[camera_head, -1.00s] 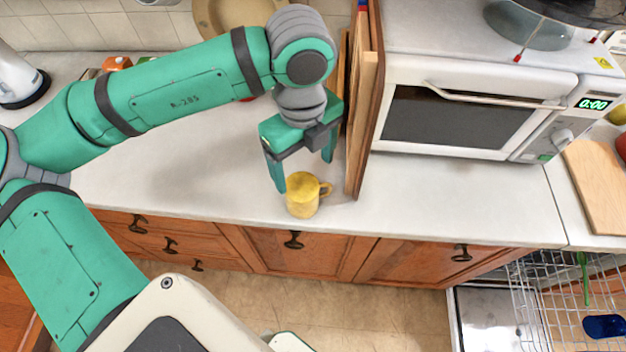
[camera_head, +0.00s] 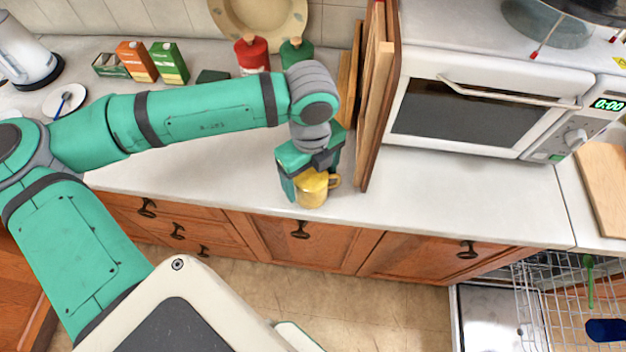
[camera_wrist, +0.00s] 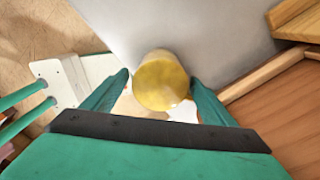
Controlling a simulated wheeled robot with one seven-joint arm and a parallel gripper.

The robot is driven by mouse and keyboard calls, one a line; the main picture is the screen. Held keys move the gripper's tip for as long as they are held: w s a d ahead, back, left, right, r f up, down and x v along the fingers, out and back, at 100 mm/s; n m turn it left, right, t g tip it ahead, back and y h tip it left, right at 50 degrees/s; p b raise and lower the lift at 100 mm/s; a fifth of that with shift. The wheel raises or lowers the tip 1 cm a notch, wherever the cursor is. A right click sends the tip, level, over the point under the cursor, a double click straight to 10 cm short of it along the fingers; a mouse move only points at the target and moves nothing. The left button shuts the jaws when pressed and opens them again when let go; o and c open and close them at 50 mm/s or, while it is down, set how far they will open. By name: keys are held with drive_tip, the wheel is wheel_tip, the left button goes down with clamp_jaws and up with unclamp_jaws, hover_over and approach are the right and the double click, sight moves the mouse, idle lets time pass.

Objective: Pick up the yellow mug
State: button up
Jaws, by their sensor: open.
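The yellow mug (camera_head: 311,189) stands upright on the white counter near its front edge, its handle pointing right in the head view. My gripper (camera_head: 312,190) is open and low over the mug, with one finger at its left and the other behind its right side. In the wrist view the mug (camera_wrist: 160,82) shows from above, between the two fingertips of my gripper (camera_wrist: 160,88). I cannot tell whether either finger touches the mug. The gripper hides part of the mug's upper body in the head view.
Wooden boards (camera_head: 372,95) stand upright just right of the mug, beside a white microwave (camera_head: 470,105). A red canister (camera_head: 252,56), a green canister (camera_head: 297,52) and several boxes (camera_head: 137,62) stand at the back. The counter (camera_head: 215,165) left of the mug is clear.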

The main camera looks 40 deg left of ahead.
drive_tip(key=c, duration=1.4)
drive_tip(key=shift+r, duration=0.1)
